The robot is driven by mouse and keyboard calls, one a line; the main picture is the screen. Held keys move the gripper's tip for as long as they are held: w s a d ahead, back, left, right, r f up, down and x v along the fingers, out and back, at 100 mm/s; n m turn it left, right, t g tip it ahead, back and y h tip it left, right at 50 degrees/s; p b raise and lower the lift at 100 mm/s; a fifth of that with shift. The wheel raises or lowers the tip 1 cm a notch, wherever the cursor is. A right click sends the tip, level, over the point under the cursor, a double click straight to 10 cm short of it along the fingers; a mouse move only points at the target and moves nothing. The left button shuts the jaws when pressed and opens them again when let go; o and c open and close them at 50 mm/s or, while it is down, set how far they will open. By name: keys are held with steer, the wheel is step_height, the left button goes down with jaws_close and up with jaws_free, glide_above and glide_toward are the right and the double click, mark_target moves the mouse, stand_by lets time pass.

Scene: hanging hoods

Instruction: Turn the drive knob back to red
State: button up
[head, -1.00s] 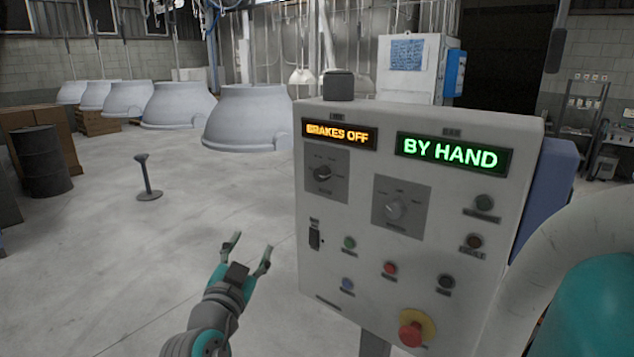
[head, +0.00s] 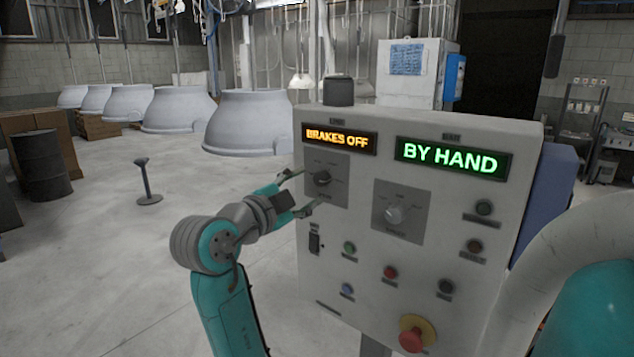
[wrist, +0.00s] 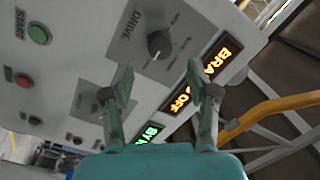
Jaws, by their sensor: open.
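The drive knob (head: 322,178) is a black dial on a grey square plate at the panel's upper left, under the amber "BRAKES OFF" display (head: 339,137). In the wrist view the drive knob (wrist: 158,43) has a small white mark, and "DRIVE" is lettered beside it. I cannot tell which label the mark points to, and no red shows on its plate. My gripper (head: 299,191) is open and empty just left of the knob. In the wrist view my gripper (wrist: 160,73) has its fingers spread, with the knob beyond the gap, apparently apart from them.
The panel (head: 345,265) also carries a green "BY HAND" display (head: 450,158), a second, grey knob (head: 394,213), several push buttons and a red mushroom button (head: 411,337). Several pale hoods (head: 250,122) hang behind. A small stand (head: 147,182) is on the open floor at left.

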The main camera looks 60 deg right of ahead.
mark_target(319, 180)
steer(key=shift+s+d, duration=0.2)
steer(key=shift+d, duration=1.1)
steer(key=shift+s+d, duration=0.15)
steer(key=shift+d, duration=1.1)
jaws_close()
